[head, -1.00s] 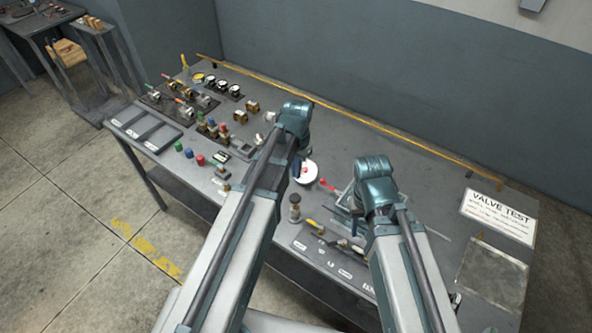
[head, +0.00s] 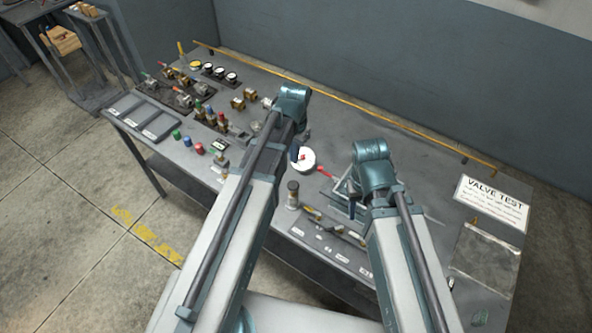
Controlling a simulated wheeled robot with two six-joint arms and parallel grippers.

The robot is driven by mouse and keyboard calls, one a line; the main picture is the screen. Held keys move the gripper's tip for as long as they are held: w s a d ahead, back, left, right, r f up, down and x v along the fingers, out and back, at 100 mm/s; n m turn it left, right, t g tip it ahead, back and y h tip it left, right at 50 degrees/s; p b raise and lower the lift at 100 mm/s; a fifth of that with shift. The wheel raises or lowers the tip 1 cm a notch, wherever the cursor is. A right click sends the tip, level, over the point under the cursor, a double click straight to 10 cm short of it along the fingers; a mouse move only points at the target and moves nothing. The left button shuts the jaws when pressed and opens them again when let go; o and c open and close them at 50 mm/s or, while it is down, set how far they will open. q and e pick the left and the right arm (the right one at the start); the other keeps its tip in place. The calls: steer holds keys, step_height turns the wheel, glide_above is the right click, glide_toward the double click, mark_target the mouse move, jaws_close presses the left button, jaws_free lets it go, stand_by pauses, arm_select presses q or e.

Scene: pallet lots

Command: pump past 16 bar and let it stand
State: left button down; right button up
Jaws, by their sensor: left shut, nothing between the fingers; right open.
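A round white-faced gauge (head: 302,158) stands mid-bench between my two arms; its reading is too small to make out. A red handle (head: 327,173) lies just right of it, beside thin grey metal parts partly covered by my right arm. My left gripper (head: 296,151) is shut and empty, just at the gauge's left side in the picture; I cannot tell whether it touches. My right gripper (head: 350,198) is open, near the grey metal parts right of the red handle, and mostly hidden by its own wrist.
The grey bench (head: 400,150) has free room at the back right. A "VALVE TEST" sign (head: 494,203) lies at right, above a metal plate (head: 485,262). Valves, small gauges (head: 220,73), coloured caps (head: 199,148) and trays (head: 140,117) fill the left. Tools (head: 330,228) lie near the front edge.

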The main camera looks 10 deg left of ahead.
mark_target(294, 185)
arm_select(q)
steer(key=shift+s+r, duration=0.15)
steer(key=shift+r, duration=0.5)
arm_select(e)
steer(key=shift+s+r, duration=0.1)
steer(key=shift+r, duration=0.55)
arm_select(q)
steer(key=shift+f, duration=0.15)
arm_select(e)
steer(key=shift+f, duration=0.15)
arm_select(q)
step_height(294, 185, down, 14)
steer(key=b, duration=1.3)
steer(key=shift+b, duration=0.4)
arm_select(e)
step_height(294, 185, down, 14)
